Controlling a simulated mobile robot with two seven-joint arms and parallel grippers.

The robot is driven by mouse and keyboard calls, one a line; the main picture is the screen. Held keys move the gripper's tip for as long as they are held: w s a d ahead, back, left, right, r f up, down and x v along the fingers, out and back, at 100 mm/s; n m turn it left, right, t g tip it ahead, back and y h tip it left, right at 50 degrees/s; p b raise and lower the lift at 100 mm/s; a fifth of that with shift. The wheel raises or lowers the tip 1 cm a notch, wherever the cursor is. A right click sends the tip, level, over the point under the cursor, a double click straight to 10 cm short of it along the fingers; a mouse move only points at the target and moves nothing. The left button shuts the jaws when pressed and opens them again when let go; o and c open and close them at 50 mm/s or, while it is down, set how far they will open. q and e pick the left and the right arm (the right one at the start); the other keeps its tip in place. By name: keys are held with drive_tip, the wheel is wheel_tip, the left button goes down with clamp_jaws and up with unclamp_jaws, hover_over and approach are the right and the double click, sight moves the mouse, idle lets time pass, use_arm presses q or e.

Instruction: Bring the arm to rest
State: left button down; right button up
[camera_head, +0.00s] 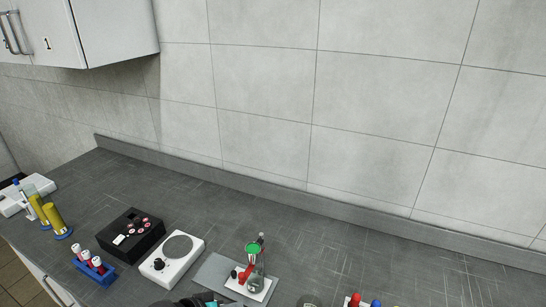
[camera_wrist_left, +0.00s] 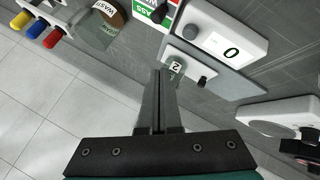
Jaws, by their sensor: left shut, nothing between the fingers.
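My left gripper (camera_wrist_left: 160,75) shows in the left wrist view with its two dark fingers together and nothing between them. It is beyond the bench's front edge in that picture, with floor tiles to its left. A small vial labelled 2 (camera_wrist_left: 176,67) stands on a light plate close to the fingertips in the picture; I cannot tell the gap in depth. In the head view a dark and teal part of my left arm (camera_head: 197,301) shows at the bottom edge, in front of the grey plate. My right gripper is out of both views.
The head view shows a black box (camera_head: 130,235), a white stirrer (camera_head: 172,258), a blue tube rack (camera_head: 95,271) and a small stand with a green-topped flask (camera_head: 254,268). The wrist view shows a scale reading 0 (camera_wrist_left: 225,32) and a waste bottle (camera_wrist_left: 108,15). The back of the bench is clear.

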use_arm(q)
drive_tip(key=s+d+r+m+g, duration=0.2)
drive_tip(key=s+d+r+m, duration=0.2)
drive_tip(key=s+d, duration=0.6)
drive_tip(key=s+a+r+g+y, duration=0.2)
drive_tip(key=s+a+r+y, duration=0.3)
drive_tip(key=s+a, duration=0.7)
wheel_tip(320, 180, down, 33)
drive_tip(key=s+a+g+b, duration=0.1)
drive_tip(key=s+b, duration=0.1)
drive_tip(key=b, duration=0.9)
drive_tip(key=s+a+f+b, duration=0.1)
drive_tip(key=s+f+b, duration=0.4)
drive_tip(key=f, duration=0.7)
drive_tip(key=s+a+f+g+b, duration=0.1)
drive_tip(key=s+f+b, duration=0.4)
drive_tip(key=s+f, duration=0.5)
drive_tip(key=shift+a+f+y, duration=0.4)
drive_tip(key=shift+a+f, duration=0.1)
drive_tip(key=shift+f, duration=0.4)
